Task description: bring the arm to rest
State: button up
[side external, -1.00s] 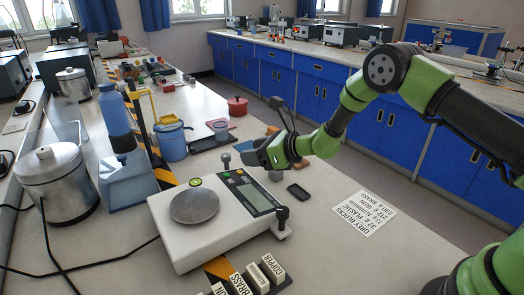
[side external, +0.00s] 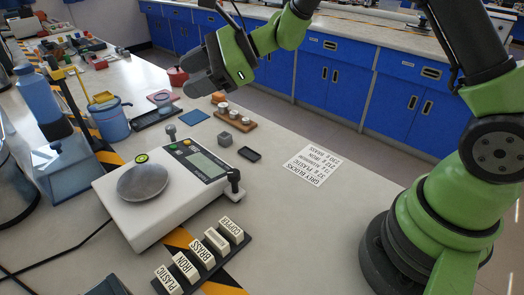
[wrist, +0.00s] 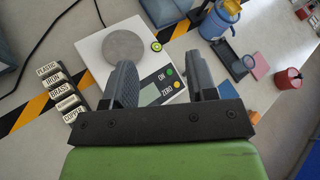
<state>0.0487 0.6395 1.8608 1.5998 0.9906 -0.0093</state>
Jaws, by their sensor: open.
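My gripper (side external: 200,75) is raised well above the bench in the side view, behind and above the scale. In the wrist view my gripper (wrist: 162,75) has its two dark fingers apart, with nothing held between them. The white scale (side external: 122,213) stands on the bench with its round grey pan (side external: 142,182) empty; the scale also shows below the fingers in the wrist view (wrist: 92,48). A small grey block (side external: 224,139) sits on the bench behind the scale, apart from the gripper.
A black tray (side external: 249,154) and printed sheet (side external: 312,163) lie right of the scale. Label blocks (side external: 203,253) stand in front. A wooden holder with weights (side external: 238,121), blue jug (side external: 110,120) and red pot (side external: 177,76) are behind. The front right bench is clear.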

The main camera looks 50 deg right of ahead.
jog(key=s+a+r+n+g, duration=0.1)
jog(key=s+r+n+g, duration=0.1)
jog(key=s+r+n, duration=0.4)
jog(key=s+d+r+n+h, duration=0.1)
jog(key=s+d+n+h, duration=0.3)
jog(key=s, duration=0.6)
jog(key=s+d+r+n+h, duration=0.1)
jog(key=s+d+n+h, duration=0.3)
jog(key=s+n, duration=0.3)
jog(key=s, duration=0.4)
jog(key=shift+d+t, duration=0.15)
jog(key=shift+t, duration=0.15)
jog(key=shift+r, duration=0.1)
dwell(1.0)
